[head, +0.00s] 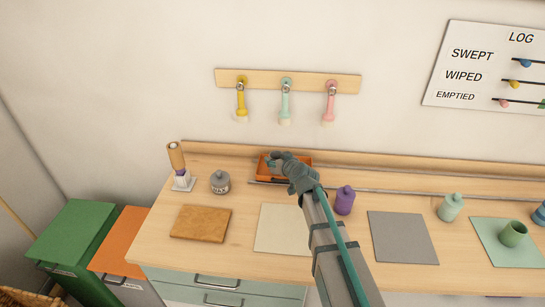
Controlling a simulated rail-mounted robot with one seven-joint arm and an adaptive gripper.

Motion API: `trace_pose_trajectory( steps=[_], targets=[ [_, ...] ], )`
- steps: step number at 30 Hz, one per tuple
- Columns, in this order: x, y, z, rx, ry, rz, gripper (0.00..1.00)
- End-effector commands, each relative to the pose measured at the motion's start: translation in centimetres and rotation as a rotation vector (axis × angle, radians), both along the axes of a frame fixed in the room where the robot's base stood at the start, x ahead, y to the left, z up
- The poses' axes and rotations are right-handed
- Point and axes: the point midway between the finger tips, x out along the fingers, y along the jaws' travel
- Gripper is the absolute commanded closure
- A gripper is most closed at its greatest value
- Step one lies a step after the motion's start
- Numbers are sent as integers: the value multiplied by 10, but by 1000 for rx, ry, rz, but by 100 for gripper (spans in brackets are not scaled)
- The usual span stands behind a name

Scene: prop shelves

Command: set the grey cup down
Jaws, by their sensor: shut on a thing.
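My gripper (279,161) is over the orange tray (304,174) at the back of the counter, seen from behind along my arm. It is shut on a small grey thing at its tip, which looks like the grey cup (270,160). My gripper and wrist hide most of the cup, and it overlaps the tray in the picture. I cannot tell whether the cup touches the tray. A plain grey mat (403,238) lies to the right of my arm, with nothing on it.
A grey lidded jar (220,182) and brown board (201,223) are left. A cream mat (282,230) is partly behind my arm. A purple jar (345,200) stands close to my arm's right. A green jar (450,207) and green cup (513,233) are farther right.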

Motion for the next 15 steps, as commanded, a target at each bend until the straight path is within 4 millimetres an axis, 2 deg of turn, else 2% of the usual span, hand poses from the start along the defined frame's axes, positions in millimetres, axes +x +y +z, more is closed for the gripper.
trace_pose_trajectory(
  steps=[5,10,15],
  targets=[
    [10,5,-4,2,0,-1,79],
    [30,16,-15,0,1,0,79],
    [37,20,-28,2,1,-1,79]
  ],
)
